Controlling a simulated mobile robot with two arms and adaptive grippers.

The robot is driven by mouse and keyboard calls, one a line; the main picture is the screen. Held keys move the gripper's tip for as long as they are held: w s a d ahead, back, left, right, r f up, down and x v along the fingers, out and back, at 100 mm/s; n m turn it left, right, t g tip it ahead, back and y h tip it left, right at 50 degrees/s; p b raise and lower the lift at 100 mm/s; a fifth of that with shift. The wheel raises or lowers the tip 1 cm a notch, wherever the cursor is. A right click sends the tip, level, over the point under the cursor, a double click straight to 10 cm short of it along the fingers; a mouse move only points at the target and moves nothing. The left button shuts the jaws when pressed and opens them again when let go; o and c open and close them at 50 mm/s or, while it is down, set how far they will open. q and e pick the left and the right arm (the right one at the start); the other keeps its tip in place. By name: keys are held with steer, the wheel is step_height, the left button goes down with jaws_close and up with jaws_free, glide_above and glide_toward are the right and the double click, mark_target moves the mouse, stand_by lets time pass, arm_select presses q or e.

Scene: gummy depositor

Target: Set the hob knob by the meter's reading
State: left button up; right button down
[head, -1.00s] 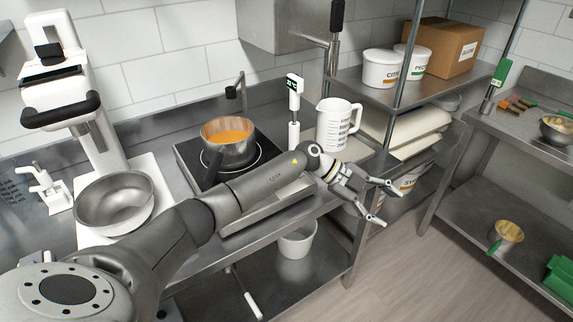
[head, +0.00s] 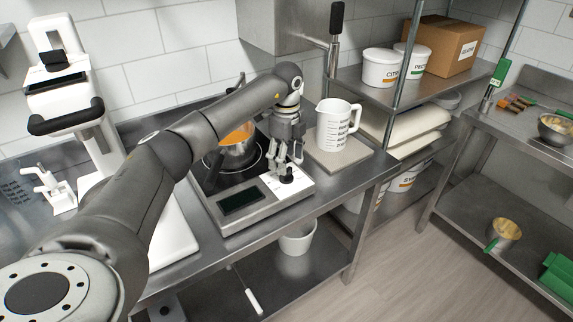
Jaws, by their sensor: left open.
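The hob (head: 225,222) sits on the steel counter, with a dark display (head: 239,201) on its front panel. Its black knob (head: 287,179) stands on the panel's right part. My left gripper (head: 287,168) is open, pointing down right at the knob, its fingers close above or beside it; I cannot tell if they touch it. A pot of orange liquid (head: 238,137) is on the hob's black top, partly covered by my arm. The meter is hidden behind my arm, so its reading does not show. My right gripper is not in view.
A white measuring jug (head: 334,125) stands on a board right of the hob. A white press-like machine (head: 66,100) stands at the left. Tubs (head: 380,69) and a cardboard box (head: 438,47) are on the shelf at the back right. The counter edge runs in front of the hob.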

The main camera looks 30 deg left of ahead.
arm_select(q)
steer(key=shift+f+p, duration=0.3)
steer(key=shift+f, duration=1.7)
steer(key=c, duration=1)
